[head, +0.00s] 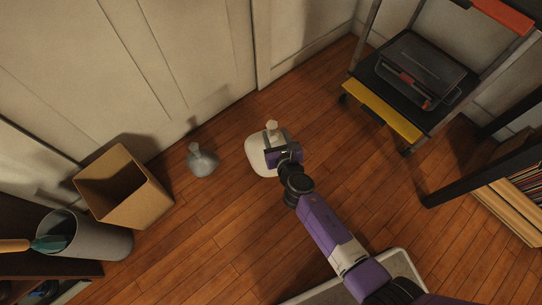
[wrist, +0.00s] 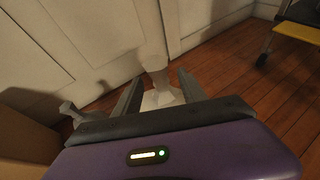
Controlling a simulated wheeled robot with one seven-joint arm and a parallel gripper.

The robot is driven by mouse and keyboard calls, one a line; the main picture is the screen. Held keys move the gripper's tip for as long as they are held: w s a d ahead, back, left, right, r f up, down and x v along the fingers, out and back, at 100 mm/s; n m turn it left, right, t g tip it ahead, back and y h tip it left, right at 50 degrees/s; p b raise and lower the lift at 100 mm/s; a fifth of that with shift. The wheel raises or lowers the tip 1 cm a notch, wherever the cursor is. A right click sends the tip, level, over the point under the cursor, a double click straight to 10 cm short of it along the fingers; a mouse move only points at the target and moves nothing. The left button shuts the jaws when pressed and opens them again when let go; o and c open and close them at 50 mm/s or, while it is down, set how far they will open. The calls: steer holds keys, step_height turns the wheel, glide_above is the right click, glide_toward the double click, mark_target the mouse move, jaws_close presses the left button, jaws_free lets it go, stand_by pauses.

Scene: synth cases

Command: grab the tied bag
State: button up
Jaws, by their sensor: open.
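A white tied bag (head: 256,158) with a knotted top stands on the wooden floor near the wall in the head view. A smaller grey tied bag (head: 202,161) stands to its left. My gripper (head: 275,138) is over the white bag and hides part of it. In the wrist view the white bag's knotted neck (wrist: 158,80) shows between the two open fingers of my gripper (wrist: 157,90). Contact with the fingers cannot be told. The lower part of the white bag is mostly hidden by my gripper's body. The grey bag (wrist: 75,113) shows at the left in the wrist view.
An open cardboard box (head: 148,203) and a grey bin (head: 100,243) stand at the left. A wheeled cart (head: 383,110) with a dark case (head: 420,72) is at the upper right. A panelled white wall (head: 190,60) runs behind the bags. Floor is clear between bags and cart.

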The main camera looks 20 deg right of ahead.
mark_target(270, 123)
steer(key=b+x, duration=0.1)
steer(key=x, duration=0.1)
steer(key=b+x, duration=0.1)
steer(key=x, duration=0.1)
steer(key=b+x, duration=0.1)
steer(key=x, duration=0.2)
steer(key=shift+w+r, duration=0.1)
steer(key=shift+r, duration=0.25)
jaws_close()
stand_by(1.0)
steer(key=shift+r, duration=0.15)
